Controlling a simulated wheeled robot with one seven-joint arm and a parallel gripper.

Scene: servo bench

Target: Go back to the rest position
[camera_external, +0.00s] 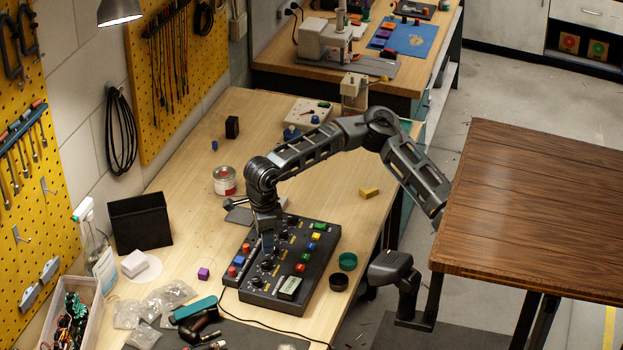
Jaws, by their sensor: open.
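My arm reaches in from the right over the wooden bench (190,185). My gripper (267,240) points down at the upper left part of the black control box (325,260). The box carries coloured buttons, dark knobs and a small display (289,287). The gripper is open, and I see nothing held in it. Its fingertips are small and dark against the box, so I cannot tell whether they touch it.
A red-and-white tin (225,181) stands left of my wrist. A brown table (540,215) stands at the right. The bench's back left is mostly clear.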

